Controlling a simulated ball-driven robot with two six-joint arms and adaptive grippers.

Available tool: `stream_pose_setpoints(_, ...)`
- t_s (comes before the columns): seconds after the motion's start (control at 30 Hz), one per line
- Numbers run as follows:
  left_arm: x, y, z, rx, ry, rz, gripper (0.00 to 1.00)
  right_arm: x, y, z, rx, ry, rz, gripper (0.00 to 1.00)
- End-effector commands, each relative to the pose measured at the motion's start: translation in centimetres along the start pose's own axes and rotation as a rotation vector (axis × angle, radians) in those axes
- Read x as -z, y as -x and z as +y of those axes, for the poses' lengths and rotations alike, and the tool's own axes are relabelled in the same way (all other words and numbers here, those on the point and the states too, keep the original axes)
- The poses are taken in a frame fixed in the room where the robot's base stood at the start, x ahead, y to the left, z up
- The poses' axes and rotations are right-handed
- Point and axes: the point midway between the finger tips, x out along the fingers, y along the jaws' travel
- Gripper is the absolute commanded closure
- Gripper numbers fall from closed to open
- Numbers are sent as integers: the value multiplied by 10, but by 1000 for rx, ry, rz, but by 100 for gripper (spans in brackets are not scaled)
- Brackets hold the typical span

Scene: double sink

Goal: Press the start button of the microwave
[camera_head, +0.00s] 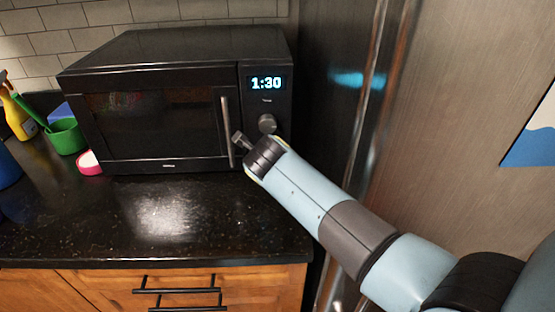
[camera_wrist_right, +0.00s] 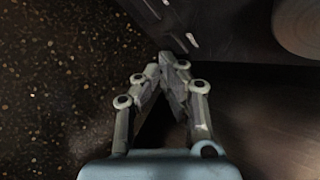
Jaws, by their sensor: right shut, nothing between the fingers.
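The black microwave (camera_head: 165,100) stands on the counter, door closed, display (camera_head: 266,83) reading 1:30. A round knob (camera_head: 267,123) sits below the display; part of it also shows at the top right of the right wrist view (camera_wrist_right: 298,28). My right gripper (camera_head: 238,138) is in front of the lower control panel, near the door handle (camera_head: 226,118). In the right wrist view its fingertips (camera_wrist_right: 168,62) are together and empty, close to pale marks (camera_wrist_right: 191,40) on the dark panel. I cannot tell contact. The start button is not clearly visible; my gripper and wrist cover the lower panel.
The dark counter (camera_head: 150,215) is clear in front of the microwave. A green cup (camera_head: 66,137), a yellow bottle (camera_head: 18,115) and a pink-and-white item (camera_head: 89,163) stand at the left. A tall metallic surface (camera_head: 460,110) rises close on the right, beside my right arm.

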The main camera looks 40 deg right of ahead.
Motion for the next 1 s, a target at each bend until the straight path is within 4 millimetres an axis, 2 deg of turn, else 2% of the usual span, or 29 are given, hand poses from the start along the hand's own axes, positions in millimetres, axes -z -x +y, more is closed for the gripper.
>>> stream_pose_setpoints(1.0,1,3,0,0,0,1,38,-4,-4,-4,0,0,0,100)
